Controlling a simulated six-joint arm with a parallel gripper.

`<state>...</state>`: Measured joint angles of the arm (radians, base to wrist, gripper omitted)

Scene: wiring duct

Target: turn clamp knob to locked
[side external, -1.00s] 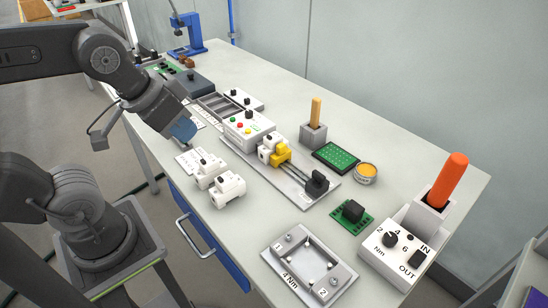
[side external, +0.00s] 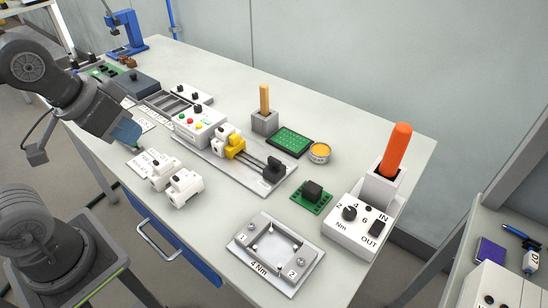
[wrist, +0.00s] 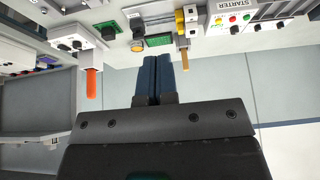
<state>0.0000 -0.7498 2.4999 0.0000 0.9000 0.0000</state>
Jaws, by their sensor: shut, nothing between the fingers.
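A grey base plate (side external: 215,165) on the bench carries a rail with white and yellow terminal blocks (side external: 235,147) and a black block with a raised top (side external: 274,168) at its near right end. This black block may be the clamp knob; I cannot tell its setting. My gripper (side external: 130,133) is above the bench's left edge, left of the base plate and apart from it. In the wrist view its two blue fingers (wrist: 159,75) are together with nothing between them.
Two white modules (side external: 174,182) lie left of the plate. A push-button box (side external: 200,125) stands behind it. An orange-handled tool (side external: 396,150) stands upright at the right, near a white dial box (side external: 355,222). A metal fixture (side external: 275,255) lies in front.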

